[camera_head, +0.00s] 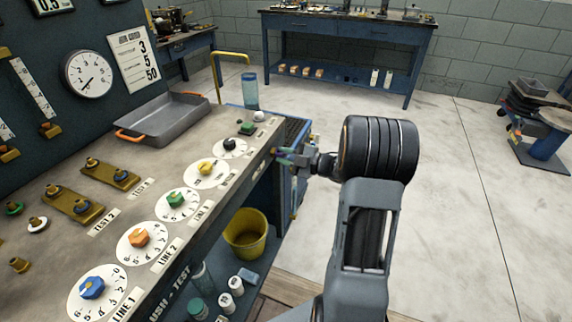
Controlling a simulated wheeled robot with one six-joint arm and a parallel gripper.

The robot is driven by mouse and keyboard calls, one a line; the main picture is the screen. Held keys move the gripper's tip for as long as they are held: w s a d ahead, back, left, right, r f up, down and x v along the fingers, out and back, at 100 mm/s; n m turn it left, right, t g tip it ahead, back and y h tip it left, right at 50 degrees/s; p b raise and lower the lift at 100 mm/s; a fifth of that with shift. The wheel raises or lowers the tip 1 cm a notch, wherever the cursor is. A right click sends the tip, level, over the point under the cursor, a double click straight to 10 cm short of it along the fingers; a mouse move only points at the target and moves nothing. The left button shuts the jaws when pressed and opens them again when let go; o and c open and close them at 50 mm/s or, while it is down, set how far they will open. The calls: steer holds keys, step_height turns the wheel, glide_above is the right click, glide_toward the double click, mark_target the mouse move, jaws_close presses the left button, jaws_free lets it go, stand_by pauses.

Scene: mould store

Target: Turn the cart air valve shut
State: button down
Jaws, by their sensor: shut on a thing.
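My arm reaches in from the lower right, and my gripper (287,156) is at the right end of the bench, beside a blue cart (291,190). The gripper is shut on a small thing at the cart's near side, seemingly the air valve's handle. The jaws and wrist hide most of it, so its shape and how far it is turned cannot be told. The cart's dark top shows behind the gripper, and a yellow push handle (232,56) rises at its far end.
The test bench (60,170) on the left carries several numbered dials with coloured knobs, brass valves and a grey tray (165,122). A yellow bucket (246,236) and bottles stand below. A blue table (345,28) stands at the back.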

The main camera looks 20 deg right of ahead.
steer(key=n+b, duration=0.2)
steer(key=b, duration=0.1)
steer(key=n+b, duration=0.3)
steer(key=shift+f+b, duration=0.3)
steer(key=shift+f, duration=0.1)
steer(key=shift+r+n+b, duration=0.15)
steer(key=shift+n+b, duration=0.85)
steer(key=shift+b, duration=0.25)
steer(key=shift+r, duration=0.1)
steer(key=c, duration=1.1)
jaws_free()
steer(key=shift+c, duration=0.2)
steer(key=p+v, duration=0.2)
steer(key=v, duration=1.1)
steer(key=shift+s+d, duration=0.25)
steer(key=shift+s, duration=0.1)
